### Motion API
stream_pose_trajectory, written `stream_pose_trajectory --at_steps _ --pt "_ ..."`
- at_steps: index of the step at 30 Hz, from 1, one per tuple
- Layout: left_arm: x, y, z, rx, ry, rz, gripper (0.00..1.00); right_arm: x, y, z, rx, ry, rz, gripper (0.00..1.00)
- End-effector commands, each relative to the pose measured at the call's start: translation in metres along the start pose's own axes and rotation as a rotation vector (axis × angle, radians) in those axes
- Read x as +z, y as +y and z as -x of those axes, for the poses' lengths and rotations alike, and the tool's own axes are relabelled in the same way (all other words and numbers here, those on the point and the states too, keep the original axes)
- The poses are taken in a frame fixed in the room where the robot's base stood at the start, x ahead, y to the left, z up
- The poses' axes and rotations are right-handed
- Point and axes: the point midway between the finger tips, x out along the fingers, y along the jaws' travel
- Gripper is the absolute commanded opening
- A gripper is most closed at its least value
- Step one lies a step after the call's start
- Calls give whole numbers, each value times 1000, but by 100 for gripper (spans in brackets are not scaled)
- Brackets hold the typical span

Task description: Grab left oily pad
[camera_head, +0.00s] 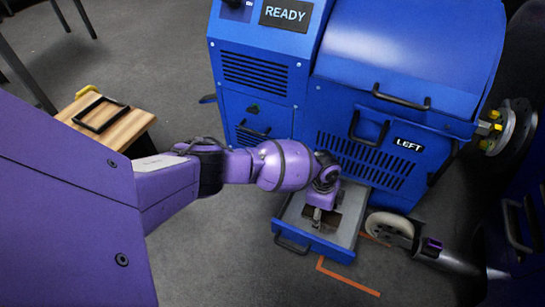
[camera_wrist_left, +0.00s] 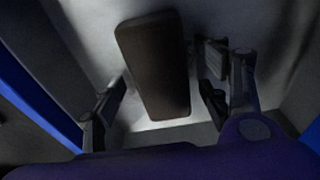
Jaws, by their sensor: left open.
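The left oily pad is a dark brown block. It lies in the open blue drawer (camera_head: 340,252) under the machine panel marked LEFT, and the left wrist view shows the pad (camera_wrist_left: 154,62) lengthwise on the drawer's pale floor. My left gripper (camera_head: 317,214) points down into the drawer, over the pad. In the left wrist view its fingers are apart, one on each side of the pad's near half, with a visible gap on both sides. In the head view the gripper hides part of the pad. I cannot make out my right gripper.
The blue machine (camera_head: 265,75) with a READY display rises behind the drawer. A wooden-topped stand (camera_head: 120,130) holding a black frame is at left. Orange floor marking (camera_head: 345,278) lies in front.

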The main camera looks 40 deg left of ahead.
Motion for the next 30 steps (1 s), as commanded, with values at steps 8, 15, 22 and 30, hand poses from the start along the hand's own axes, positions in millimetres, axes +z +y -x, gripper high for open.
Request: stream_pose_trajectory --at_steps 8,15,22,30 --pt "-3 -4 3 -7 3 -2 60 -1 0 0 -1 2 0 40" --pt "-3 -4 3 -7 3 -2 28 -1 0 0 -1 1 0 40" --pt "-3 -4 3 -7 3 -2 20 0 0 1 0 0 -1 40" --pt "-5 -4 17 -8 3 -3 20 -3 0 9 1 3 -1 40"
